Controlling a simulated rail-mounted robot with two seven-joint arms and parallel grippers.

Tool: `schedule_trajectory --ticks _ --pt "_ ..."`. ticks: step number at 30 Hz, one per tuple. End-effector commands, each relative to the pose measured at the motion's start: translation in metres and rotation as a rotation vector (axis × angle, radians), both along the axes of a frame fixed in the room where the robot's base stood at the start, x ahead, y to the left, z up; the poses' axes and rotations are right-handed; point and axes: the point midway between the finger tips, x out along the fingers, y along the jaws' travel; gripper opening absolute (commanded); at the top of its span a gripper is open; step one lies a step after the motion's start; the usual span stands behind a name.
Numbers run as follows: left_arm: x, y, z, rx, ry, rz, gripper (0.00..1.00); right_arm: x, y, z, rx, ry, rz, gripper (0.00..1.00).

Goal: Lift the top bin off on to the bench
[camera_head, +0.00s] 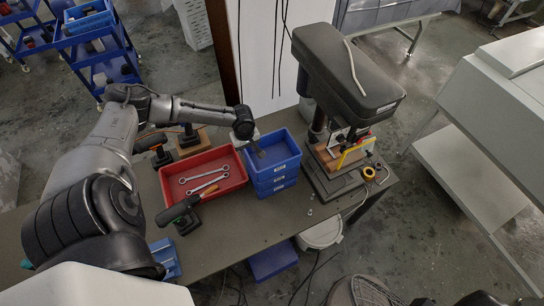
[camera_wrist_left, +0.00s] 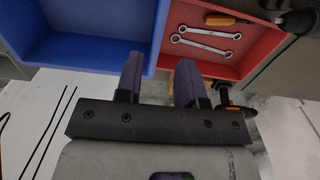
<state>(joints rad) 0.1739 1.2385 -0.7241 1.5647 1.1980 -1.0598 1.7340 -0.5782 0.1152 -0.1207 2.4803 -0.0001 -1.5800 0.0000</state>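A stack of blue bins (camera_head: 277,184) stands on the bench (camera_head: 231,229). The top bin (camera_head: 289,148) is open, and its inside looks empty in the wrist view. In the left wrist view, the top bin (camera_wrist_left: 83,38) is at upper left. My left gripper (camera_head: 261,154) is at the bin's back left corner in the head view. In the wrist view, the left gripper's fingers (camera_wrist_left: 157,72) are apart, one on each side of the bin's corner in the picture. I cannot tell whether they touch it. My right gripper is not in view.
A red tray (camera_head: 228,158) with wrenches and an orange-handled tool sits left of the stack. A drill press (camera_head: 344,69) stands close on the right. Dark-handled tools stand around the tray. The bench front has bare room.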

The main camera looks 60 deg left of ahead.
Motion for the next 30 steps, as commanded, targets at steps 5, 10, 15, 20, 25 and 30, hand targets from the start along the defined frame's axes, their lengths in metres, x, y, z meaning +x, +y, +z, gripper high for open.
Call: schedule_trajectory --ticks 5,10,15,20,25,30 --pt "0.000 0.000 -0.023 -0.001 0.000 0.000 0.35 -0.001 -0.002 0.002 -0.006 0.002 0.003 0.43" --pt "0.001 0.000 -0.032 0.001 -0.001 -0.003 0.35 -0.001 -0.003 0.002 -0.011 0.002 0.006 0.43" --pt "0.002 -0.003 -0.042 -0.001 0.000 -0.002 0.35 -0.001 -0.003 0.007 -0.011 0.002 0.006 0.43" --pt "0.005 -0.006 -0.062 -0.001 0.000 -0.002 0.35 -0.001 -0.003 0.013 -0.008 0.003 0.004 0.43" --pt "0.004 -0.005 -0.080 0.000 0.001 -0.001 0.35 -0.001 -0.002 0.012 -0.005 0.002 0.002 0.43" --pt "0.003 -0.004 -0.085 0.001 0.000 -0.002 0.35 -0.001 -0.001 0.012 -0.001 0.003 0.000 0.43"
